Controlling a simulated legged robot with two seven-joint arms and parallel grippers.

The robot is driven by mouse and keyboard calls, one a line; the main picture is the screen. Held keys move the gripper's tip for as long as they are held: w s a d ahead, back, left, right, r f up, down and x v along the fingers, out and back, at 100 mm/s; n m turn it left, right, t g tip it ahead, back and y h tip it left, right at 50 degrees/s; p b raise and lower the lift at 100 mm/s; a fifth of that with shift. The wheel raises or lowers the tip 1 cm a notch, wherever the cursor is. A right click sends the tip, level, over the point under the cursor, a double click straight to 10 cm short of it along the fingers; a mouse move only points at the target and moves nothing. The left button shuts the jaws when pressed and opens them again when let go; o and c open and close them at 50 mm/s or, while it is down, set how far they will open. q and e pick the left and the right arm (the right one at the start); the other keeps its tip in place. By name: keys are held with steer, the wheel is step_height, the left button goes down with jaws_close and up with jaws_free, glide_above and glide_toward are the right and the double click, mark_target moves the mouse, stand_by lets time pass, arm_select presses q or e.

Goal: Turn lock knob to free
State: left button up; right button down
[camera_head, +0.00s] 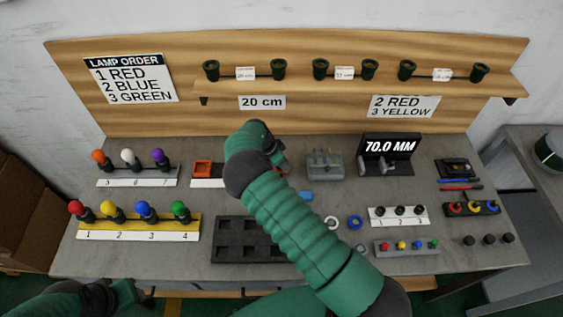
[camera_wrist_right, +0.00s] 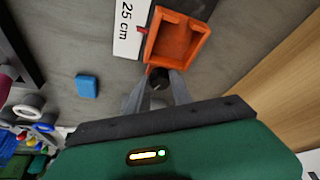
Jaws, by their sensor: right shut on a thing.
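The lock knob (camera_wrist_right: 158,76) is a small dark round knob at the open end of the orange block (camera_wrist_right: 178,42) in the right wrist view. My right gripper (camera_wrist_right: 158,90) is shut on it, with one grey finger on each side. In the head view the orange block (camera_head: 203,168) sits left of my right forearm, which hides the knob and most of the fingers. My left gripper (camera_head: 125,292) is low at the front left, away from the knob; its jaws are too unclear to read.
A "25 cm" label strip (camera_wrist_right: 130,28) lies beside the orange block. A blue piece (camera_wrist_right: 87,86) lies nearby on the grey table. A dark tray (camera_head: 232,228), a grey box (camera_head: 325,165) and a "70.0 MM" display (camera_head: 390,146) stand around my right arm.

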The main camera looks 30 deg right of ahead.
steer(key=shift+d+r, duration=0.1)
steer(key=shift+d, duration=0.05)
steer(key=c, duration=1.1)
jaws_free()
